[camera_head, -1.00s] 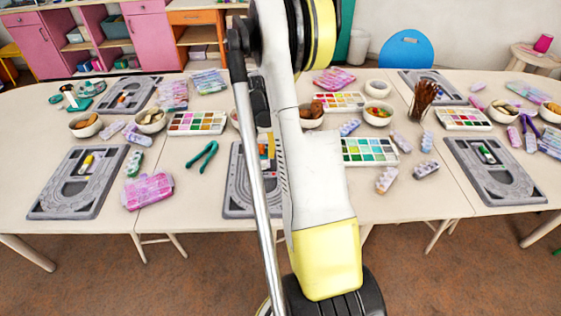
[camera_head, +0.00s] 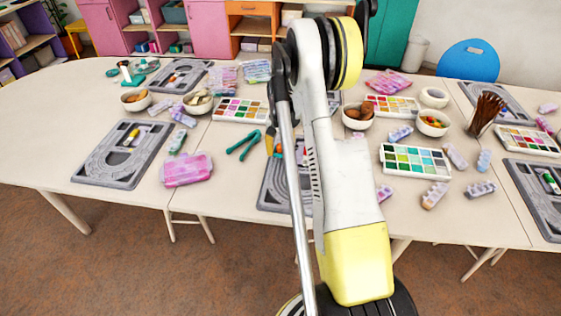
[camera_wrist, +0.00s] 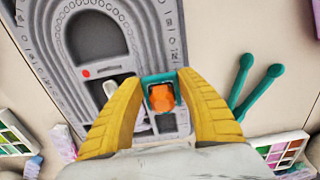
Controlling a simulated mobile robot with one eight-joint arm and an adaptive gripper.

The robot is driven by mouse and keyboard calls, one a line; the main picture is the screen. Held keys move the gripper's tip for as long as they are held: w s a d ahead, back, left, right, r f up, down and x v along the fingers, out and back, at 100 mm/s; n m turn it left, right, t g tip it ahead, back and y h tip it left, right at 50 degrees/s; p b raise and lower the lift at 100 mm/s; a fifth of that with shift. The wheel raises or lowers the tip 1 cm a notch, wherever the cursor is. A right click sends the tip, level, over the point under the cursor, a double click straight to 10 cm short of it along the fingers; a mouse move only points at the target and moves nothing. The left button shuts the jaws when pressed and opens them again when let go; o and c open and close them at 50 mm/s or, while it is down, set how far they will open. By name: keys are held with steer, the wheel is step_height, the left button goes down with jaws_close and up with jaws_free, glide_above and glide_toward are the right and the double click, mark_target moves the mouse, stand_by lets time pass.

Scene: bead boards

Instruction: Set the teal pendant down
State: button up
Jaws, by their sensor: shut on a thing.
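In the wrist view, my gripper (camera_wrist: 163,80) is shut on the teal pendant (camera_wrist: 148,79), a small teal square-edged piece with an orange middle, between its two yellow fingers. It is over the lower part of a grey bead board (camera_wrist: 62,52) with curved grooves. I cannot tell whether the pendant touches the board. In the head view, this board (camera_head: 272,190) is partly behind my arm, and the pendant and fingertips are mostly hidden. A whitish piece (camera_wrist: 110,88) and a red dot (camera_wrist: 86,73) show on the board, left of the pendant.
Teal pliers (camera_head: 243,145) lie left of the board in the head view. A pink case (camera_head: 187,169), bead trays (camera_head: 415,160) and bowls (camera_head: 434,123) crowd the table. Another grey board (camera_head: 95,165) lies at left. Bare table (camera_head: 45,110) shows at far left.

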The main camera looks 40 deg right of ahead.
mark_target(280, 156)
steer(key=shift+f+b, duration=0.7)
steer(key=shift+f, duration=1.05)
steer(key=shift+f, duration=0.2)
steer(key=o, duration=1.1)
steer(key=shift+r, duration=0.1)
